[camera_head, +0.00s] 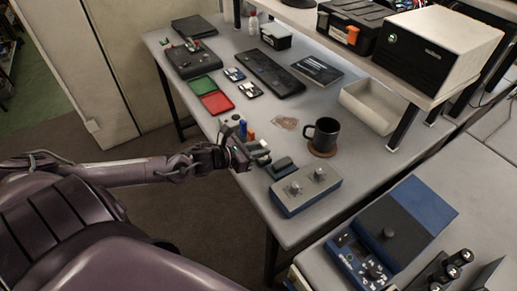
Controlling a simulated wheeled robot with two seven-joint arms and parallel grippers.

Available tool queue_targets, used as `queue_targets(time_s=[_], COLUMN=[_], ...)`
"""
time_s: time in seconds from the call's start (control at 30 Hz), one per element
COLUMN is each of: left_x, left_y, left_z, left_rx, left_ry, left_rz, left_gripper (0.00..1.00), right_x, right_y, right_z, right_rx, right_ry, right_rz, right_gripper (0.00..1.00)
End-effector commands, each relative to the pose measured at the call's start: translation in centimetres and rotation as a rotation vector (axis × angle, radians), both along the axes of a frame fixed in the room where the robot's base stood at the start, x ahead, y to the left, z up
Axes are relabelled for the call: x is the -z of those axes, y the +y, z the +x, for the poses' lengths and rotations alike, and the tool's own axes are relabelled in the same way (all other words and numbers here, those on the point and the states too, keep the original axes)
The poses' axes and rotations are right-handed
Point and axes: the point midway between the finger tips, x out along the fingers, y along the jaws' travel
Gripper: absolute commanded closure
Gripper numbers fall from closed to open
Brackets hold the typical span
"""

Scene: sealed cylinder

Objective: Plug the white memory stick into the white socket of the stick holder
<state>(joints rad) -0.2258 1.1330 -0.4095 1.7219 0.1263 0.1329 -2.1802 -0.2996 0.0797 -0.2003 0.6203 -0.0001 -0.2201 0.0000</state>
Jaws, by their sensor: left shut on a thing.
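My left gripper (240,158) reaches in from the left over the table's near left edge. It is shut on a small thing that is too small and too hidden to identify. Just right of it on the table is a small pale and dark block (258,150), which may be the stick holder; its sockets cannot be made out. I cannot tell whether the gripper touches it. I cannot pick out the white memory stick for sure. My right gripper is not in view.
A grey-blue box with knobs (305,188) and a black mug (323,134) on a brown coaster stand to the right. Blue and orange cylinders stand behind the gripper. Red and green trays (215,102), a keyboard (269,73) and a white bin (370,107) lie farther back.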

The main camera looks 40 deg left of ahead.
Motion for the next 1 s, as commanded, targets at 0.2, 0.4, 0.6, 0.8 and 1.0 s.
queue_targets(time_s=[0.2,0.4,0.6,0.8,1.0], left_x=[0.0,0.4,0.8,1.2,1.4], left_y=[0.0,0.0,0.0,0.0,0.0], left_z=[0.0,0.0,0.0,0.0,0.0], left_rx=[0.0,0.0,0.0,0.0,0.0], left_ry=[0.0,-0.001,-0.001,-0.001,0.0], left_rz=[-0.001,-0.001,-0.001,-0.001,-0.001], left_gripper=[1.0,1.0,1.0,1.0,0.72], right_x=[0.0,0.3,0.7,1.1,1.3], right_y=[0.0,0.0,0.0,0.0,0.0], right_z=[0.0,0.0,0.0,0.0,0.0], right_rx=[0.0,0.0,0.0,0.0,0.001], right_ry=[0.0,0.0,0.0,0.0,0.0], right_rz=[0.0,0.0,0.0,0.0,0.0], right_gripper=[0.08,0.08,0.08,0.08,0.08])
